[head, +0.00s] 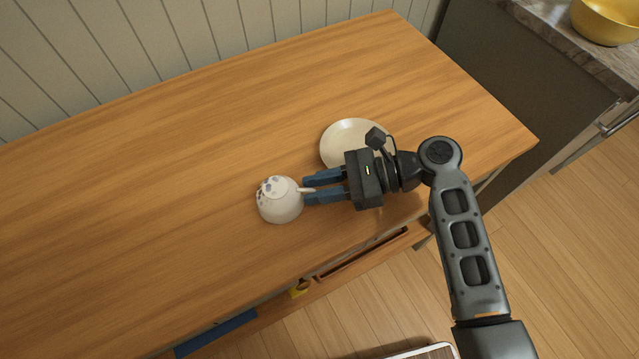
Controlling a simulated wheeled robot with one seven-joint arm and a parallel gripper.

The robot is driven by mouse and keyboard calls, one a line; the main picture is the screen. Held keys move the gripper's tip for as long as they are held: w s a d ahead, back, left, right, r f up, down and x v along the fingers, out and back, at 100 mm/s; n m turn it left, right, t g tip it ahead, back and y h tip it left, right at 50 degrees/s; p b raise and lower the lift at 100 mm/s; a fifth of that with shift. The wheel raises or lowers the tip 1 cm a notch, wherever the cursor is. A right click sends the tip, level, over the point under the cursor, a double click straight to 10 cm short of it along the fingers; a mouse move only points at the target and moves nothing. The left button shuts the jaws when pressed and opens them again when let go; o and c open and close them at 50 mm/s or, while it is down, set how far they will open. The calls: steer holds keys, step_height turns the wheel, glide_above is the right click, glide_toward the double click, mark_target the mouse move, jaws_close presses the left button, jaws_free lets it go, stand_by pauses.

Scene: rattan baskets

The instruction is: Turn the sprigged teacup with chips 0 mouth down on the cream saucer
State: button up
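The sprigged teacup (281,206) is white with dark sprig marks near its top. It is left of the cream saucer, over the bare wooden table. I cannot tell for sure which way its mouth faces. Its handle points right, toward my gripper (308,189). My gripper reaches in from the right, with its two blue fingers apart, one on each side of the handle's line; a gap shows between them. The cream saucer (337,134) lies on the table behind my gripper, partly hidden by it, and its visible part is empty.
The wooden table (170,180) is clear to the left and back. Below its front edge is an open shelf or drawer with a blue item (216,333) and a yellow item (300,288). A yellow bowl (606,20) stands on the counter at the right.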

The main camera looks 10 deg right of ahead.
steer(key=shift+o, duration=1.2)
steer(key=shift+d, duration=0.1)
steer(key=v, duration=0.6)
steer(key=shift+b, duration=0.35)
steer(key=shift+v, duration=0.8)
